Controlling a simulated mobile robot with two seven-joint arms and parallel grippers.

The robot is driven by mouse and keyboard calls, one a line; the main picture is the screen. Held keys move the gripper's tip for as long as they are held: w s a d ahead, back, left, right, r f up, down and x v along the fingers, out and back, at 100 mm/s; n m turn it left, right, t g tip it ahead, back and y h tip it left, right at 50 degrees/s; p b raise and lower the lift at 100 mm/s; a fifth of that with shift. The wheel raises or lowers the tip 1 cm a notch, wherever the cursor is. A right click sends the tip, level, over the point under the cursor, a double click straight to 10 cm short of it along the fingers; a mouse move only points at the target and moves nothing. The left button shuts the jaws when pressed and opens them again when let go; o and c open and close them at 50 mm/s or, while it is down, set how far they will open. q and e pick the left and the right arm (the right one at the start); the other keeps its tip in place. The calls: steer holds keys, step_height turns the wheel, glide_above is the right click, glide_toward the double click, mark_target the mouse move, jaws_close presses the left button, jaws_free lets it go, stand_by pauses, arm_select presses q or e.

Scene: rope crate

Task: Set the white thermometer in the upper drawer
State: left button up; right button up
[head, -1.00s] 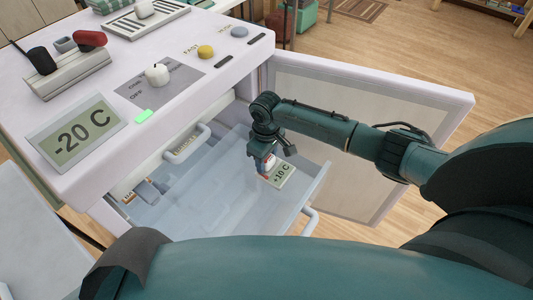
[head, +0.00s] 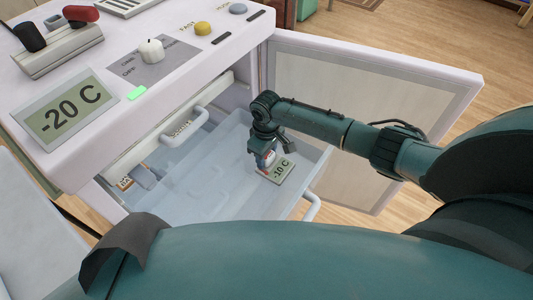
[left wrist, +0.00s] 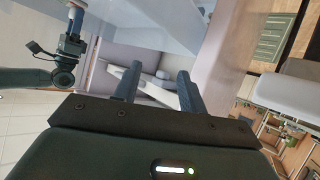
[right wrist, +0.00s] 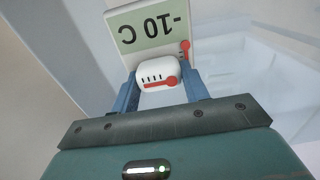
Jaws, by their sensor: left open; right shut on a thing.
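My right gripper (head: 266,158) is shut on the white thermometer (right wrist: 157,74), whose rounded body with dark ticks and a red pointer shows between the fingers in the right wrist view. A pale panel reading "-10 C" (right wrist: 150,30) shows just beyond it and seems to belong to it. In the head view this panel (head: 280,171) hangs over or in the open clear drawer (head: 215,165), near its right side. I cannot tell whether it touches the drawer floor. Another drawer front with a handle (head: 186,128) shows at the cabinet. My left gripper (left wrist: 158,90) is open and empty.
The white freezer cabinet (head: 98,160) has a "-20 C" display (head: 64,107), a dial (head: 151,50) and buttons on top. Its door (head: 370,105) stands open on the right, behind my right arm. Small items (head: 140,178) lie at the drawer's left end.

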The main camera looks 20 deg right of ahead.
arm_select(q)
steer(key=shift+d+f+b, duration=0.1)
steer(key=shift+f+b, duration=0.2)
steer(key=shift+f, duration=0.1)
arm_select(e)
steer(key=shift+f, duration=0.55)
steer(key=o, duration=1.3)
steer(key=shift+c, duration=0.2)
steer(key=shift+r, duration=0.35)
arm_select(q)
steer(key=shift+s+r+p, duration=0.15)
steer(key=shift+r+p, duration=0.45)
steer(key=shift+p, duration=0.5)
arm_select(e)
step_height(320, 180, up, 13)
steer(key=shift+f, duration=0.2)
